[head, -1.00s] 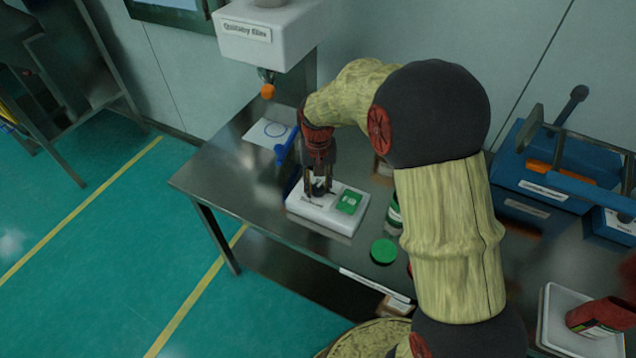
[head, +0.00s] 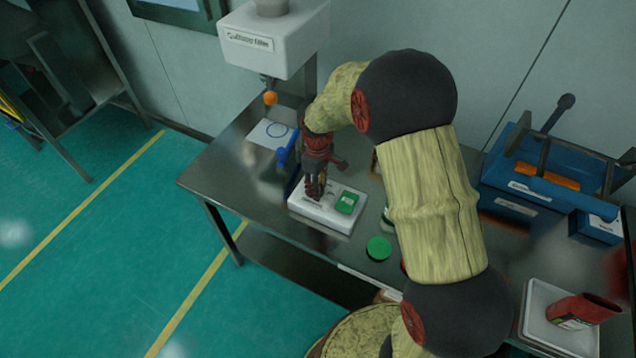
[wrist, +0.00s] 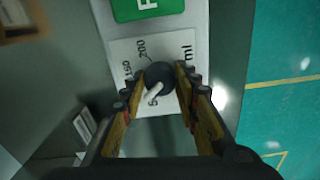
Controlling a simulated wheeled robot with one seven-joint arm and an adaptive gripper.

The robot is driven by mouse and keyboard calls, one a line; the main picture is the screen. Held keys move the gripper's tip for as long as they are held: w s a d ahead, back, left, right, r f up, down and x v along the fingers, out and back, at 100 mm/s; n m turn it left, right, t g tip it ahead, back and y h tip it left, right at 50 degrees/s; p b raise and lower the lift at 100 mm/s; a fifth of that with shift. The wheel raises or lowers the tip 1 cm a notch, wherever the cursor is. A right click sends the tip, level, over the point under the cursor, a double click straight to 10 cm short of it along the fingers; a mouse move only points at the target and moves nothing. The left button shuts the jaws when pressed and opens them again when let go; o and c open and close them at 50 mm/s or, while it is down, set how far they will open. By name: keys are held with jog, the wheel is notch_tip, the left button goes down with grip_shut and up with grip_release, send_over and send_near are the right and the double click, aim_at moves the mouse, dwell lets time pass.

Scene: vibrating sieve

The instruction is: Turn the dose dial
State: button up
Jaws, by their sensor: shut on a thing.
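The dose dial (wrist: 159,76) is a dark round knob with a pale pointer in the wrist view. The pointer is directed to the lower left, near a partly hidden marking. A printed scale (wrist: 128,60) around it shows 150, 200 and ml. The dial sits on a white dosing box (head: 330,217) on the steel table. My gripper (wrist: 160,82) is shut on the dial, one finger on each side. In the head view my gripper (head: 313,194) hides the dial.
A green lid (head: 379,248) lies near the box. A dispenser with an orange tip (head: 270,98) overhangs the table's far left. A blue rack (head: 545,190) and a white tray with a red cup (head: 583,310) stand at the right.

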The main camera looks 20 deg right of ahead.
jog(key=n+p, duration=0.2)
jog(key=n, duration=0.3)
jog(key=shift+n, duration=0.3)
dwell(0.4)
jog(key=o, duration=1.2)
jog(key=shift+c, duration=0.2)
notch_tip(320, 180, up, 12)
